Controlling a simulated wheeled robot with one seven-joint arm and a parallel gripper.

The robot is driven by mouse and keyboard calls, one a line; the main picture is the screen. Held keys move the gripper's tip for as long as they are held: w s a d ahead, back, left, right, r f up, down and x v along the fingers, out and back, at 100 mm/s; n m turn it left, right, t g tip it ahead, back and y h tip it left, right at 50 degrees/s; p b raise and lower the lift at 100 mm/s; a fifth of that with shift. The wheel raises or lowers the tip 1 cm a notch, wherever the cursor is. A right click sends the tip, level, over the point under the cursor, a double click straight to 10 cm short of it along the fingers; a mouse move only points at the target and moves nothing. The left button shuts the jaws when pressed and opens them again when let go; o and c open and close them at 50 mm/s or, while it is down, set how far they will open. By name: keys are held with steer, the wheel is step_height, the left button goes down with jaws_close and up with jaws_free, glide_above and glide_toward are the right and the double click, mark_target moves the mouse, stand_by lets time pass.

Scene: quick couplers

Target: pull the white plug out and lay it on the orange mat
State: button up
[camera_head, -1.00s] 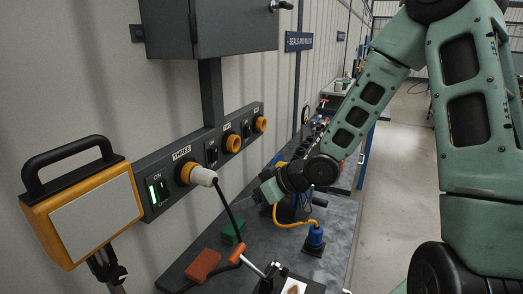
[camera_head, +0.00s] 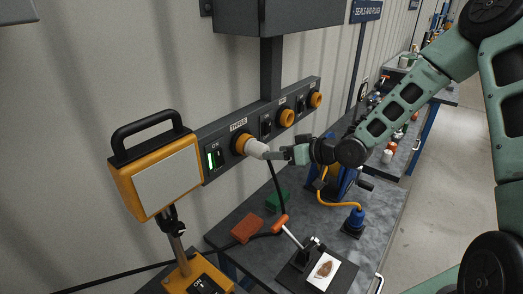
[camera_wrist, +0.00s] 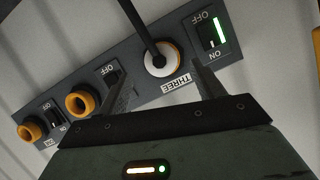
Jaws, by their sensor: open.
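The white plug (camera_head: 257,150) sits in the yellow-orange socket marked THREE on the dark wall rail, with its black cable hanging down. In the wrist view the plug (camera_wrist: 155,71) is seen end-on with the cable crossing in front. My gripper (camera_head: 270,154) is at the plug's outer end, reaching in from the right. In the wrist view my gripper (camera_wrist: 164,82) is open, with one finger to each side below the plug. I cannot tell whether either finger touches it.
The switch (camera_head: 214,157) beside the plug glows green. A yellow work lamp (camera_head: 160,174) stands to the left.

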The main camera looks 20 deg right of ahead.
steer(key=p+x, duration=0.1)
steer(key=x, duration=0.4)
steer(key=shift+w+a+p, duration=0.25)
steer(key=shift+w+p, duration=0.05)
steer(key=shift+p, duration=0.05)
steer(key=shift+w+a+f, duration=0.4)
steer(key=shift+w, duration=0.1)
steer(key=c, duration=1.2)
steer(key=shift+s+d, duration=0.1)
steer(key=shift+s, duration=0.05)
steer(key=shift+s+d, duration=0.45)
steer(key=shift+s, duration=0.3)
steer(key=shift+s+d, duration=0.5)
steer(key=shift+s, duration=0.2)
steer(key=shift+s+d, duration=0.55)
steer(key=shift+s, duration=0.3)
steer(key=shift+s+d, duration=0.55)
steer(key=shift+s, duration=0.3)
